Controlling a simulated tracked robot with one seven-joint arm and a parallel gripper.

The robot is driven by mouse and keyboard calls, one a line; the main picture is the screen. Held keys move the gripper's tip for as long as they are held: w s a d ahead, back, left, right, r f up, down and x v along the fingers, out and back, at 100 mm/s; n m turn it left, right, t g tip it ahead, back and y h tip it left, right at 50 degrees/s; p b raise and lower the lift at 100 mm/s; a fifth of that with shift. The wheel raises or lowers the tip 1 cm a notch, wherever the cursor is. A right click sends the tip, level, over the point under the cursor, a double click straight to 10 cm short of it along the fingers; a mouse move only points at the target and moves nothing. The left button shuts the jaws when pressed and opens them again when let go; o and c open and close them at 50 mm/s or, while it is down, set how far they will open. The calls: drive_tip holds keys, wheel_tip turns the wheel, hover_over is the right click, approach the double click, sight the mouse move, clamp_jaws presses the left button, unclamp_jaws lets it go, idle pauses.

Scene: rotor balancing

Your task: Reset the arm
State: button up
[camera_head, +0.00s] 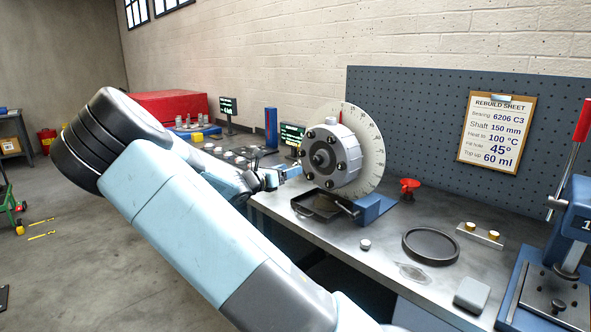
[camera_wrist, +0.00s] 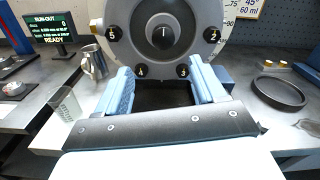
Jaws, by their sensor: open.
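My gripper (camera_wrist: 160,95) is open and empty in the wrist view, its two blue fingers spread apart below the rotor. In the head view my gripper (camera_head: 290,172) is just left of the rotor, with my light-blue arm stretched across the picture. The rotor (camera_head: 332,156) is a grey hub with several dark bolts around a central shaft, standing upright before a white graduated dial (camera_head: 371,150). The rotor also fills the top of the wrist view (camera_wrist: 163,62). A dark tray (camera_head: 318,206) lies beneath it. I cannot tell whether my fingers touch anything.
A metal jug (camera_wrist: 93,62) and a clear beaker (camera_wrist: 66,104) stand left of my fingers. The floor at left has free room.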

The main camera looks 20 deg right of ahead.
drive_tip(key=shift+s+a, duration=0.1)
drive_tip(key=shift+a, duration=0.2)
drive_tip(key=s+d+f+m+g+y, duration=0.1)
drive_tip(key=s+d+m+g+y, duration=0.2)
drive_tip(key=s+m, duration=0.4)
drive_tip(key=s+d+f+m+g+y, duration=0.1)
drive_tip(key=s+f+m+g+y, duration=0.15)
drive_tip(key=s+m+y, duration=0.55)
drive_tip(key=s+a+r+m+t+y, duration=0.1)
drive_tip(key=s+a+r+m+y, duration=0.1)
drive_tip(key=s, duration=0.6)
drive_tip(key=s+a+r+m+t+y, duration=0.2)
drive_tip(key=s+a+r+m, duration=0.2)
drive_tip(key=s+a+r, duration=0.3)
drive_tip(key=s+a+r+m+t+y, duration=0.2)
drive_tip(key=s+a+r, duration=0.3)
drive_tip(key=s, duration=0.6)
drive_tip(key=shift+s+a+m, duration=0.15)
drive_tip(key=shift+a+m, duration=0.15)
drive_tip(key=shift+m, duration=0.4)
